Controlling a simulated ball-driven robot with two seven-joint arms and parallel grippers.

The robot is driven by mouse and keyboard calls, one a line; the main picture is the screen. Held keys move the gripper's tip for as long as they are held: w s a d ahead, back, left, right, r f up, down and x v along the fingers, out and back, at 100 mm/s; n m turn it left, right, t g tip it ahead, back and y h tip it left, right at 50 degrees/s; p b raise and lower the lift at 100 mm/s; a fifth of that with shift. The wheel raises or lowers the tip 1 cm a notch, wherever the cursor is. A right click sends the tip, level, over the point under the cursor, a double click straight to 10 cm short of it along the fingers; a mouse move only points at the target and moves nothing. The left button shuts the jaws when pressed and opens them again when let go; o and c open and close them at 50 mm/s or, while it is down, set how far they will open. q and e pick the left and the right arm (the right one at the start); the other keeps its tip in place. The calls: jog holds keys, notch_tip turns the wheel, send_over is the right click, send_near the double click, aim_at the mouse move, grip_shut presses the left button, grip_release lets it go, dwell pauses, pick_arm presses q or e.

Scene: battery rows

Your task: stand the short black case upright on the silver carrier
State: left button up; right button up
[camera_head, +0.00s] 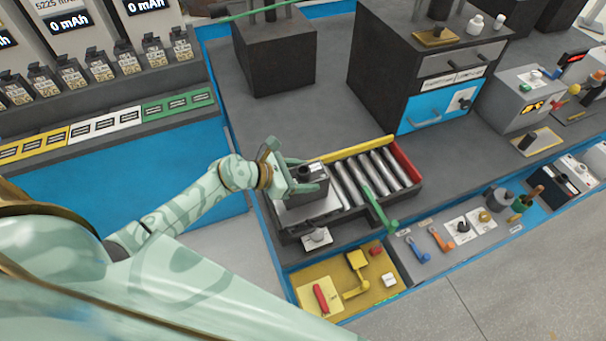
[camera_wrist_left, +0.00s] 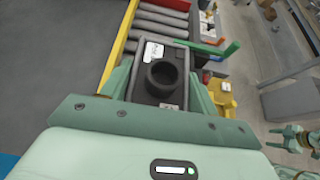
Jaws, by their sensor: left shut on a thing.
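The short black case (camera_head: 309,188) is upright, with a round black knob and a white label on top. It shows closely in the left wrist view (camera_wrist_left: 148,92). My left gripper (camera_head: 304,178) is shut on it, with a finger on each side. The case is over the silver carrier (camera_head: 305,213), at the left end of the roller track. I cannot tell whether its base touches the carrier, since the gripper and case hide the contact. A mint gripper, likely my right one (camera_wrist_left: 298,138), shows at the right edge of the left wrist view; its jaw state is unclear.
Bare rollers (camera_head: 370,172) lie right of the carrier, between a yellow rail (camera_head: 350,150), a red end (camera_head: 405,162) and a green arm (camera_head: 378,208). A yellow tray (camera_head: 335,300) is in front. A rack of several black cases (camera_head: 100,65) stands at left.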

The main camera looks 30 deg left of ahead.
pick_arm(q)
jog(key=o, duration=1.2)
jog(key=shift+c, duration=0.2)
jog(key=v, duration=1.2)
jog(key=a+f+n+t+y, duration=0.1)
jog(key=f+n, duration=0.3)
jog(key=a+f+n+y, duration=0.1)
jog(key=f+n, duration=0.3)
jog(key=n, duration=0.1)
jog(key=s+a+f+n+t+y, duration=0.1)
jog(key=a+f+n, duration=0.1)
jog(key=f+n, duration=0.2)
jog(key=shift+s+f+n+t, duration=0.15)
jog(key=shift+n+t, duration=0.15)
jog(key=shift+n, duration=0.4)
jog(key=s+f+n+g+y, duration=0.5)
jog(key=s+f+n, duration=1.2)
jog(key=f+n, duration=0.3)
jog(key=s+d+f+n+g, duration=0.2)
jog(key=s+d+f+n, duration=0.1)
jog(key=s, duration=0.5)
jog(key=s+d+f+n+g, duration=0.3)
jog(key=s+d+f, duration=0.1)
jog(key=s, duration=0.3)
jog(key=shift+s+d, duration=0.35)
jog(key=shift+s, duration=0.05)
